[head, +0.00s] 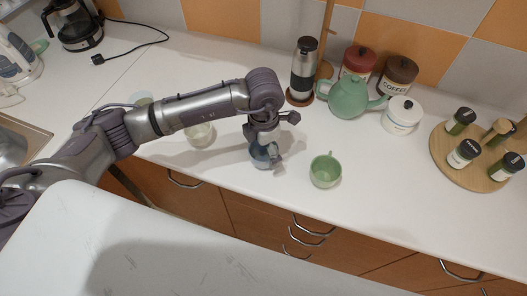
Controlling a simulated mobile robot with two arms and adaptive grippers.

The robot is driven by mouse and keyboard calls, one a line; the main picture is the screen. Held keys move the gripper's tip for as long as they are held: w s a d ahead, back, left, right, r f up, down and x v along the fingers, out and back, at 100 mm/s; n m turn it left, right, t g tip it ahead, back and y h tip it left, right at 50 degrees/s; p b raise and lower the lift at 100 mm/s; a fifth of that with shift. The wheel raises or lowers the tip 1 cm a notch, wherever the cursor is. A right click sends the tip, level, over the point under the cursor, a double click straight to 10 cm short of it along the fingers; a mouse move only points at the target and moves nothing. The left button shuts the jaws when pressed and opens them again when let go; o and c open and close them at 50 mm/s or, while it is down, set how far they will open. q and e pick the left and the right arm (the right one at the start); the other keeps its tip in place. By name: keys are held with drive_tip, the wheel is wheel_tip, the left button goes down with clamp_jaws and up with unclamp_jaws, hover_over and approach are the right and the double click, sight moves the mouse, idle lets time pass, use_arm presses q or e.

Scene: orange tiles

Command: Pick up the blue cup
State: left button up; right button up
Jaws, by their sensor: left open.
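The blue cup (261,156) stands on the white counter near its front edge. My left arm comes in from the left and bends down, so my left gripper (270,146) is right over the blue cup, pointing down. The gripper is open. Its body and fingers hide part of the cup, and I cannot tell whether a finger touches it. A green cup (325,172) stands a little to the right, apart from the gripper. My right gripper does not show.
A pale cup (200,134) stands left of the blue one, partly behind my arm. Behind are a steel tumbler (304,70), a green teapot (348,98) and a white lidded pot (401,116). A round wooden tray (440,157) holds spice jars. The counter right of the green cup is free.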

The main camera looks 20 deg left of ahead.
use_arm(q)
drive_tip(key=c, duration=1.2)
drive_tip(key=shift+o, duration=0.2)
drive_tip(key=shift+r, duration=0.1)
